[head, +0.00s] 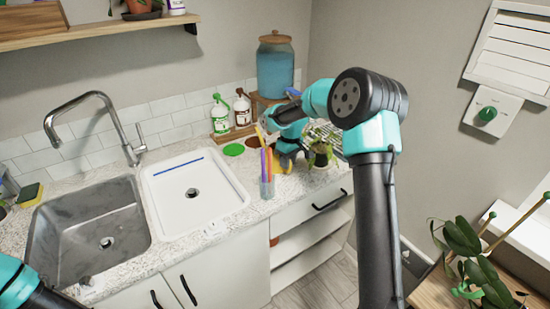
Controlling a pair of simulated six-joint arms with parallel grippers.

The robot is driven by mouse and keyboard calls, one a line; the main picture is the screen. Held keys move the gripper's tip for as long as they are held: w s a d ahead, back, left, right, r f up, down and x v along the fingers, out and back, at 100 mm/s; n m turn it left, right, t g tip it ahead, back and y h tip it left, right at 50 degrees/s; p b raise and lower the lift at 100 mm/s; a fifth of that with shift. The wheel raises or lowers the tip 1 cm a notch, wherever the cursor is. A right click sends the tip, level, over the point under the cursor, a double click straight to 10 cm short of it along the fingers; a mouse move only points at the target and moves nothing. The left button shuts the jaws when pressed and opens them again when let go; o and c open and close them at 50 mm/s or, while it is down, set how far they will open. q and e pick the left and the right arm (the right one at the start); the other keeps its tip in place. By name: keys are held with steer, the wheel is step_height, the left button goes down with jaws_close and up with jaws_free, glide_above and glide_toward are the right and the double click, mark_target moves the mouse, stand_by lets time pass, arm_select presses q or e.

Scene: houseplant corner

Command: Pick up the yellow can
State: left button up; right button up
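A yellow object, seemingly the yellow can (285,165), stands on the speckled counter right of the white basin. Only small parts of it show, behind the cup of tools and my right gripper. My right gripper (287,156) is at the yellow can, pointing down. Its fingers are small and partly hidden, so I cannot tell if they are open, touching the can or shut on it. Of my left arm only a teal and black part shows at the bottom left corner; its gripper is out of view.
A clear cup (267,188) with bright upright tools stands at the counter's front edge, close to my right gripper. A potted plant (321,153) is just right of it. Spray bottles (220,117) and a blue-filled dispenser (275,68) stand behind. A steel sink (90,235) is left.

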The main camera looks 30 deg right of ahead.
jaws_close()
stand_by(1.0)
